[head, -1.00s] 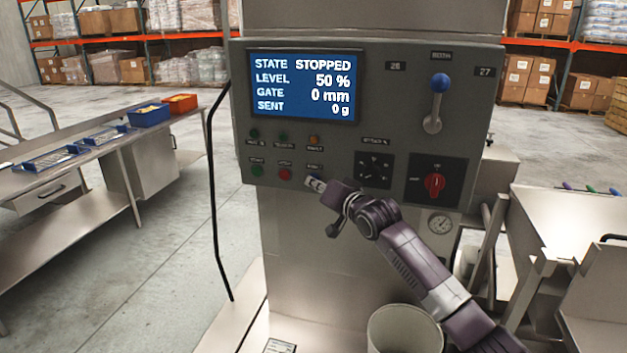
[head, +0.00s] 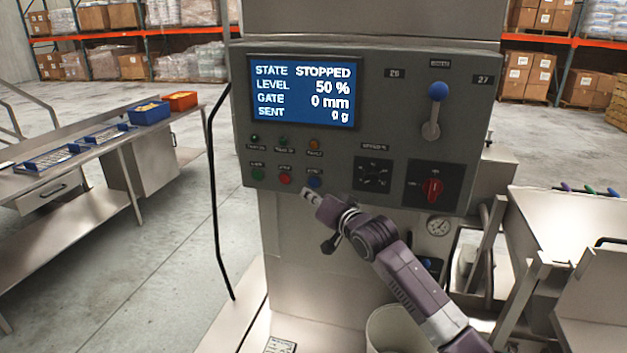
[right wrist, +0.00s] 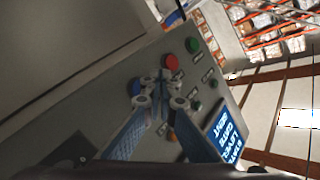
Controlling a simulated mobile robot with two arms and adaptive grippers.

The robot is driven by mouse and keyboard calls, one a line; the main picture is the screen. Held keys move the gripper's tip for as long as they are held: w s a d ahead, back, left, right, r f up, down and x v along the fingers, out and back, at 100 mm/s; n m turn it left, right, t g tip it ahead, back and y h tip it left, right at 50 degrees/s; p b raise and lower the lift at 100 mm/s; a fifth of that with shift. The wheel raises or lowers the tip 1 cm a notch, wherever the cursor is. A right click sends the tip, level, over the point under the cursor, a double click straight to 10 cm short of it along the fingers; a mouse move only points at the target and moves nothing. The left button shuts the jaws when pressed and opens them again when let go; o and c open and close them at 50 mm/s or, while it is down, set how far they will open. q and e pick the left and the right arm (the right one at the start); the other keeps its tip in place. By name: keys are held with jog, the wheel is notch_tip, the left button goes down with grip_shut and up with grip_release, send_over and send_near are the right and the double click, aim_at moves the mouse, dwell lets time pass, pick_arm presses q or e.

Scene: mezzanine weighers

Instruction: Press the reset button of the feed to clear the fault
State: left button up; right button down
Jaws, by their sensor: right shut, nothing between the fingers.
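The grey control panel (head: 375,95) has a blue screen (head: 304,92) reading STATE STOPPED, LEVEL 50 %, GATE 0 mm, SENT 0 g. Its lower row holds a green button (head: 258,174), a red button (head: 285,179) and a blue button (head: 314,182); their labels are too small to read. My right gripper (head: 307,193) is shut and empty, just below the blue button in the head view. In the right wrist view its fingertips (right wrist: 161,96) lie beside the blue button (right wrist: 135,87), with the red button (right wrist: 172,62) beyond. I cannot tell whether they touch the panel. My left gripper is out of view.
Three lamps, one orange (head: 314,145), sit above the buttons. A rotary dial (head: 373,175), a red switch (head: 432,190) and a blue-knobbed lever (head: 438,92) are to the right. A pale bucket (head: 394,330) stands below my right arm.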

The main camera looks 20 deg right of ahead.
jog(key=shift+s+a+p, duration=0.3)
jog(key=shift+s+a, duration=0.05)
jog(key=shift+s, duration=0.2)
jog(key=shift+s+a+p, duration=0.25)
jog(key=shift+s+a, duration=0.1)
jog(key=shift+s, duration=0.2)
